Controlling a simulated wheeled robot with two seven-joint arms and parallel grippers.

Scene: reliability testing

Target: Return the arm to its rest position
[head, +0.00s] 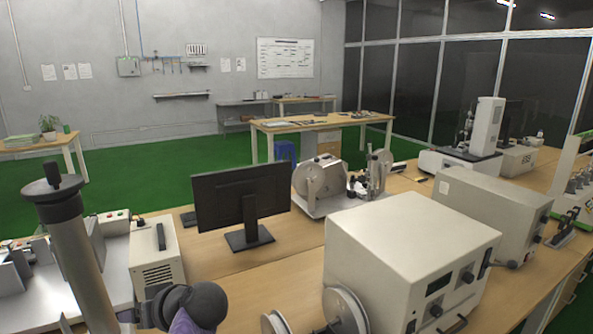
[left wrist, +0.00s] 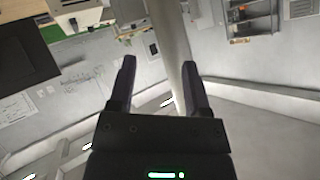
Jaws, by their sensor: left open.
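A pale pole shows behind the gap, apart from the fingers. My right gripper is in neither view.
A monitor (head: 241,198) stands right of my left arm on the wooden bench (head: 215,262). A beige power unit (head: 157,255) is close beside the arm. A large white instrument (head: 400,250) fills the front right. Green floor (head: 140,185) lies open behind.

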